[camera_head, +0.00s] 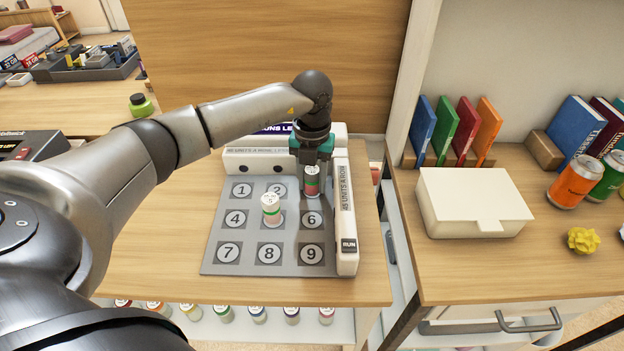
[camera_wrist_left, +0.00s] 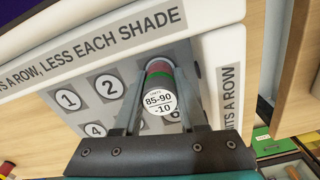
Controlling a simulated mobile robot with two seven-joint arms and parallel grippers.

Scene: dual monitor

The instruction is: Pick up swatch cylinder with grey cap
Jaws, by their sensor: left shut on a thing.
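My left gripper (camera_head: 312,168) points down over the far right corner of the grey numbered mat (camera_head: 240,250). It is shut on a swatch cylinder (camera_head: 312,184), upright over the cell at the right end of the far row. In the left wrist view the cylinder (camera_wrist_left: 160,88) stands between the two fingers (camera_wrist_left: 166,98). It shows a white printed label, red and green bands and a dark grey part. I cannot tell whether it touches the mat. A second, pale cylinder (camera_head: 270,209) with green and reddish bands stands in the mat's middle cell. My right gripper is out of view.
A white raised frame (camera_head: 346,225) borders the mat's right side, close to the held cylinder, and its far side. Several capped jars (camera_head: 257,314) stand on a shelf below the front edge. A white box (camera_head: 470,203) and cans (camera_head: 575,182) are on the right-hand desk.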

